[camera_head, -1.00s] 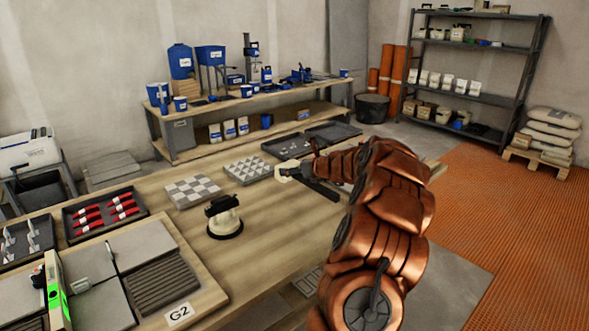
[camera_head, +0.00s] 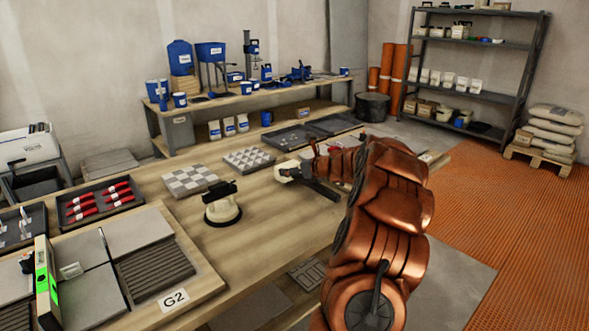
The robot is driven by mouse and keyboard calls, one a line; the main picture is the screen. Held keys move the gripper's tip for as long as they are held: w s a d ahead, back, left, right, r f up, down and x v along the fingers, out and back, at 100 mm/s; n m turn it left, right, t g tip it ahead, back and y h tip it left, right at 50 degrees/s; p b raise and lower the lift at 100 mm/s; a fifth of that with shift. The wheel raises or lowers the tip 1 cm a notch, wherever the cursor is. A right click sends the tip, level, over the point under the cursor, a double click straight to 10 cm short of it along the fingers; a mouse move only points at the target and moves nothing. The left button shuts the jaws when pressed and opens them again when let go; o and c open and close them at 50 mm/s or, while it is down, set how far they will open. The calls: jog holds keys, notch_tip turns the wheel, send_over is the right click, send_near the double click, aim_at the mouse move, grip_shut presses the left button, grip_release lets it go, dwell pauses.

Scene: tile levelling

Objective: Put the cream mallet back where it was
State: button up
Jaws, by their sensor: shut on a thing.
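The cream mallet (camera_head: 286,172) is at the far side of my arm, over the right part of the wooden worktable (camera_head: 270,225). Its pale head shows at the left, and a dark handle runs down to the right towards my arm. My gripper (camera_head: 314,168) is shut on the mallet; my copper-coloured arm partly covers the grip. I cannot tell whether the head touches the tabletop.
A suction lifter (camera_head: 222,210) stands left of the mallet. Two checkered tile boards (camera_head: 190,180) (camera_head: 249,159) and dark trays (camera_head: 290,138) lie behind. A tray of red-handled tools (camera_head: 101,202) and a tiled panel (camera_head: 208,284) are left. Bare tabletop lies between lifter and mallet.

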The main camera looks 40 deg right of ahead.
jog(key=shift+f, duration=0.55)
jog(key=o, duration=1.4)
notch_tip(320, 180, up, 5)
send_over(319, 185)
jog(key=shift+f, duration=0.2)
jog(key=shift+w, duration=0.1)
